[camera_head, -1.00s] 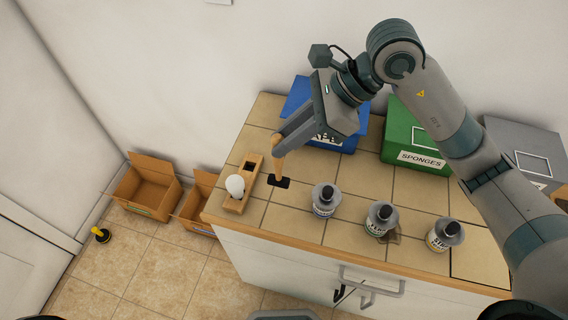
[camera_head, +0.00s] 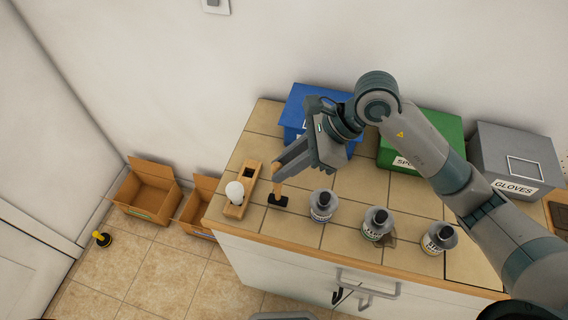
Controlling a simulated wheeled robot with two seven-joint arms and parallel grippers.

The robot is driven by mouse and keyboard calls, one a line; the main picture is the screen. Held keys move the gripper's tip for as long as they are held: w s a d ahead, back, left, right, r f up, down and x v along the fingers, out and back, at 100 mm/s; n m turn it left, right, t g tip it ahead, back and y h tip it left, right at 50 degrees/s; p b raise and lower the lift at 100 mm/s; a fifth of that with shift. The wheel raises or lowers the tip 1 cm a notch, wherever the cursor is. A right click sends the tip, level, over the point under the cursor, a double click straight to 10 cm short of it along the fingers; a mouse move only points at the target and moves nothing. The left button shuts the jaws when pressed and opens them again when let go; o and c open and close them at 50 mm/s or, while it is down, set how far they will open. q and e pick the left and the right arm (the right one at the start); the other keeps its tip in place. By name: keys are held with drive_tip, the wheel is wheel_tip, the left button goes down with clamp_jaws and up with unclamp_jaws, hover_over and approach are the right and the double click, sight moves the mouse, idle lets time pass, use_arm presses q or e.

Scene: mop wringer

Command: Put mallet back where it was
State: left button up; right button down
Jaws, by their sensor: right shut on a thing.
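The mallet has a pale wooden handle (camera_head: 277,184) and a dark head (camera_head: 278,200). It is upright, head down, at the left part of the tiled counter (camera_head: 352,190). My right gripper (camera_head: 279,172) is shut on the upper handle and hides its top. I cannot tell whether the head touches the tiles. My left gripper is not in view.
Blue (camera_head: 300,105), green (camera_head: 443,130) and grey (camera_head: 510,155) bins line the back. Cardboard boxes (camera_head: 147,190) stand on the floor at left.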

drive_tip(key=shift+f, duration=0.5)
drive_tip(key=shift+f, duration=0.2)
drive_tip(key=c, duration=1.6)
unclamp_jaws()
drive_tip(key=shift+r, duration=0.15)
